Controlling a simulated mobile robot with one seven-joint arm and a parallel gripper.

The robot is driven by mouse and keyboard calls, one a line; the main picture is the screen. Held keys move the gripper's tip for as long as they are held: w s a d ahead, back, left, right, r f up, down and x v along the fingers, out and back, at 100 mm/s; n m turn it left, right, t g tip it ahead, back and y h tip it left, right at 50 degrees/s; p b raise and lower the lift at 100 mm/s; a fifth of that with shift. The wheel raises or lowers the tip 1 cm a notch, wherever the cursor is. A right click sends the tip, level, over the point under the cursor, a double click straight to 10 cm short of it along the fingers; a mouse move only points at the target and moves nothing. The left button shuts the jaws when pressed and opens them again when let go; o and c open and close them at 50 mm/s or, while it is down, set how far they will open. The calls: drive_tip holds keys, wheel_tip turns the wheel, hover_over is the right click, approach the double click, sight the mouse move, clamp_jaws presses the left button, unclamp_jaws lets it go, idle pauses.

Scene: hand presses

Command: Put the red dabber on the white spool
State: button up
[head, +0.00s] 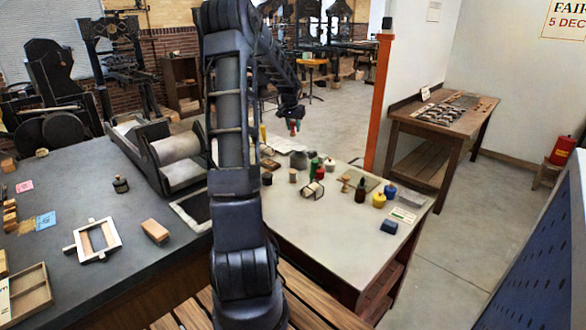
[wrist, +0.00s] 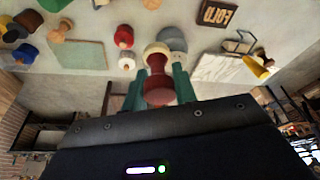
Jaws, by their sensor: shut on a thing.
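The red dabber (wrist: 158,88), with a red turned body and a cream round end, is held between the teal fingers of my gripper (wrist: 159,86). In the head view my gripper (head: 293,125) is small and dark, with the dabber a red spot in it, above the far side of the pale table. A small white round thing, which looks like the white spool (head: 330,163), stands on the table to the right of and below the gripper. It also shows in the wrist view (wrist: 127,63), left of the held dabber and apart from it.
A red-topped thing (wrist: 124,37) and a green bottle (head: 314,162) stand close to the white spool. A grey pot (head: 299,160) is nearby. An orange post (head: 379,100) rises behind the table.

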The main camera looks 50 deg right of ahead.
wheel_tip(320, 180, down, 19)
drive_tip(key=shift+r, duration=0.15)
idle(0.5)
drive_tip(key=o, duration=1)
